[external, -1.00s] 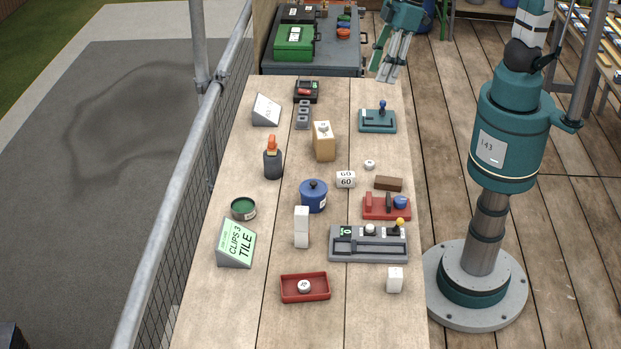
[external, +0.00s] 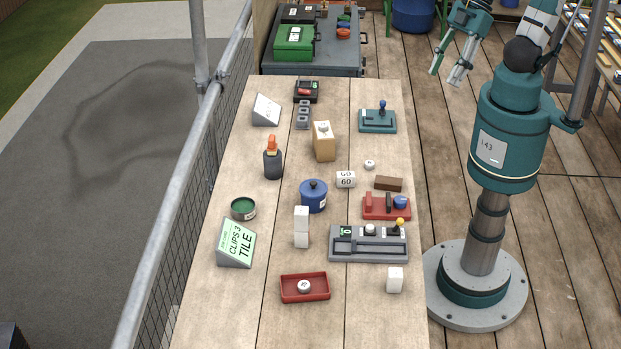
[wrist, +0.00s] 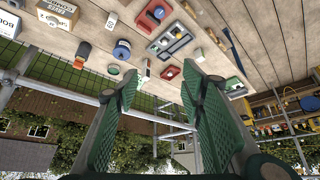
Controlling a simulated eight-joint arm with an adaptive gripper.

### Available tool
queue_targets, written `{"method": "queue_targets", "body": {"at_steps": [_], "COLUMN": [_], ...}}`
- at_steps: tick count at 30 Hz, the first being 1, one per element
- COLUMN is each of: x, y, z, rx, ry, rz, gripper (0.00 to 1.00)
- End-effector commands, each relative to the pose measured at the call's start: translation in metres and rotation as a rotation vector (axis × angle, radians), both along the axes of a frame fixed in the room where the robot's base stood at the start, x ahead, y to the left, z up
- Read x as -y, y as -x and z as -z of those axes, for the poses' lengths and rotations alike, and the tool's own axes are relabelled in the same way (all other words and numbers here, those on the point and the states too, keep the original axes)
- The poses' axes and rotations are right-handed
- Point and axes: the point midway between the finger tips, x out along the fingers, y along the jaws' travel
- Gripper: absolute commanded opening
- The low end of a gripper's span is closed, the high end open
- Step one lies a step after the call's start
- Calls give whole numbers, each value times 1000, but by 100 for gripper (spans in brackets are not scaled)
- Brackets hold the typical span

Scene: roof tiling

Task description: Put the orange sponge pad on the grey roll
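A dark grey upright cylinder (external: 273,165) stands at the left middle of the table in the external view. An orange piece (external: 272,143) sits on its top; I cannot tell whether these are the grey roll and the sponge pad. The same orange piece shows small in the wrist view (wrist: 84,49). No other orange pad is clearly visible on the table. My gripper (external: 446,75) is raised off the table's far right side, away from all objects. In the wrist view its two green fingers (wrist: 160,85) are wide apart with nothing between them.
A wooden block (external: 324,143), a blue pot (external: 313,197) and a round green tin (external: 243,208) stand near the cylinder. White blocks (external: 301,238), a grey slotted fixture (external: 368,256) and a red tray (external: 288,291) lie nearer. A mesh railing (external: 190,200) runs along the left.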

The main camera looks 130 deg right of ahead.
Motion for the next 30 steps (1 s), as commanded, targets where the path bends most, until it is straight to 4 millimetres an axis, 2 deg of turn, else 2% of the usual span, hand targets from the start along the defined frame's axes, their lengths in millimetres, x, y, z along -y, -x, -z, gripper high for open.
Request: {"method": "queue_targets", "body": {"at_steps": [3,10,24,30], "x": [-9,-19,-20,-20], "y": [16,32,35,35], "z": [8,16,17,27], "rx": [22,49,54,54], "ry": [6,12,14,14], "rz": [-28,-59,-65,-65], "gripper": [40,40,40,40]}}
